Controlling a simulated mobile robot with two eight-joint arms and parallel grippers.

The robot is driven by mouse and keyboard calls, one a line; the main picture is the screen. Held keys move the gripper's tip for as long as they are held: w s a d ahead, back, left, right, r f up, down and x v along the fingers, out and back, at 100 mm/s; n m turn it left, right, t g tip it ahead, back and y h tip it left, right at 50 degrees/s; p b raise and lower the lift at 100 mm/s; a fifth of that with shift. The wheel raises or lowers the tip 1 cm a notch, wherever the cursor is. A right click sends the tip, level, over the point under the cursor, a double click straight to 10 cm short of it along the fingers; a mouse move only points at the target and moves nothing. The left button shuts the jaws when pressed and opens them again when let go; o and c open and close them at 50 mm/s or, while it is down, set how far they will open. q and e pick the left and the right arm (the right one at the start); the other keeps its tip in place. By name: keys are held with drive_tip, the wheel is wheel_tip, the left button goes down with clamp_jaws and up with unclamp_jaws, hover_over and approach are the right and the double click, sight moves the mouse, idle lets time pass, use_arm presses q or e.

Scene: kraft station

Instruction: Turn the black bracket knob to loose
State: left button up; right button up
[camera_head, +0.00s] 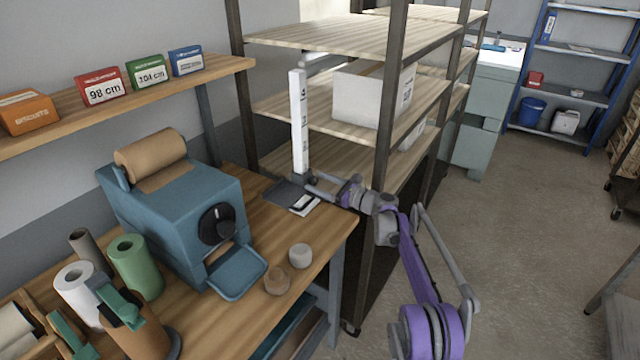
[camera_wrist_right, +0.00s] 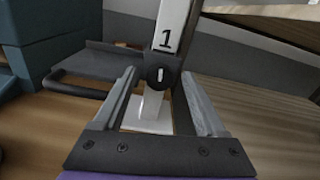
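A white upright post (camera_head: 299,120) with black numbers stands at the back right of the wooden bench, and it also shows in the right wrist view (camera_wrist_right: 173,22). A black bracket with a knob (camera_wrist_right: 161,75) sits low on the post, and the knob carries a short white mark. In the head view my gripper mostly hides this knob. My right gripper (camera_head: 315,185) is at the foot of the post. In the right wrist view its two grey fingers (camera_wrist_right: 160,80) are apart, one on each side of the knob, with gaps visible. My left gripper is not in view.
A blue dispenser (camera_head: 175,205) with a brown roll and black dial stands left of the post. Two small cups (camera_head: 300,255) are near the bench front. A shelf rack (camera_head: 390,120) rises close behind and right of my right gripper. Rolls (camera_head: 135,265) crowd the left.

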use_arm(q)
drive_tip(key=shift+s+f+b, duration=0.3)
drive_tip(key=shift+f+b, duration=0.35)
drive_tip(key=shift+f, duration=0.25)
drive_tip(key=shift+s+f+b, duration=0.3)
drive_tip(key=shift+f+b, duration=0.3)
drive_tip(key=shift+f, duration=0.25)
use_arm(e)
drive_tip(key=v, duration=1.1)
drive_tip(key=shift+w+a, duration=0.1)
